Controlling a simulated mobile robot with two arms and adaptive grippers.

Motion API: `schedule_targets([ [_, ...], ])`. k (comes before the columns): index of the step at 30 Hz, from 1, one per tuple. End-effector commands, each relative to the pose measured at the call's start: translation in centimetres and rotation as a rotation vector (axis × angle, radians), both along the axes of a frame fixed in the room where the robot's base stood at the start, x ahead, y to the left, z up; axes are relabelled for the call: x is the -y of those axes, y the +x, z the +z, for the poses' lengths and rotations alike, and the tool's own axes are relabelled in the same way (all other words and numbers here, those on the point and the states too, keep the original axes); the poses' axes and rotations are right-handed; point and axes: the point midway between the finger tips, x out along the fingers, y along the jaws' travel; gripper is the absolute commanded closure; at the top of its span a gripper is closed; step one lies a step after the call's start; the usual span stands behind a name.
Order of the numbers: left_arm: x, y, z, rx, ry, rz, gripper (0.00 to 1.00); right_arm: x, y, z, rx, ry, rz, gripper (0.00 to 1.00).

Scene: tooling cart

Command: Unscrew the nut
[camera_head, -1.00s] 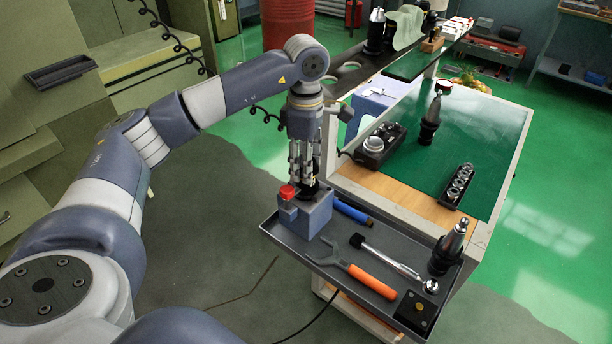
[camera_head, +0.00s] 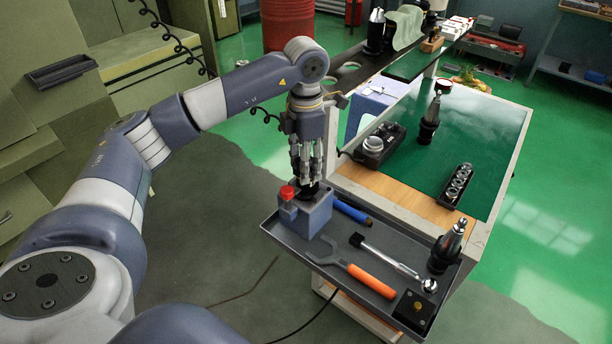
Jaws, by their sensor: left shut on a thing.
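A blue-grey block fixture (camera_head: 314,217) with a red knob (camera_head: 287,192) sits at the left end of the tool tray. A dark round part, seemingly the nut (camera_head: 308,191), is on top of the fixture, mostly hidden by fingers. My left gripper (camera_head: 307,178) points straight down over it, its fingers closed around it. The exact finger contact is too small to make out. My right gripper is not in view.
The grey tray (camera_head: 330,272) holds an orange-handled wrench (camera_head: 360,278), a ratchet (camera_head: 392,258), a blue-handled tool (camera_head: 352,212) and a black tool holder (camera_head: 445,250). A green-topped cart (camera_head: 470,135) with a socket rack (camera_head: 456,185) stands behind.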

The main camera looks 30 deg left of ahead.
Motion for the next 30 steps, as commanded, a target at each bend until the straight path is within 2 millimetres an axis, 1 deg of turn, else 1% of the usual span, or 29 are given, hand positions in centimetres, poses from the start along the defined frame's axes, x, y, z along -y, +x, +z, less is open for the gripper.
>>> schedule_targets([
  [11,0.04,-0.11,-0.16,-0.006,0.0,0.037,0.96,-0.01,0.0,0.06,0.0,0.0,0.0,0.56],
  [14,0.04,-0.13,-0.12,-0.006,0.0,0.135,0.96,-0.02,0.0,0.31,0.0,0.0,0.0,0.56],
  [18,0.03,-0.15,-0.12,-0.007,0.002,0.328,0.96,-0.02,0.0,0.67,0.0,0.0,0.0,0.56],
  [22,0.02,-0.14,-0.12,-0.006,0.003,0.472,0.96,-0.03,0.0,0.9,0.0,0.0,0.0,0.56],
  [25,0.02,-0.14,-0.17,-0.006,0.003,0.528,0.96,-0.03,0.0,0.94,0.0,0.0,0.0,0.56],
  [30,0.02,-0.13,-0.21,-0.006,0.002,0.539,0.96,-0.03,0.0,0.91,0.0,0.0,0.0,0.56],
])
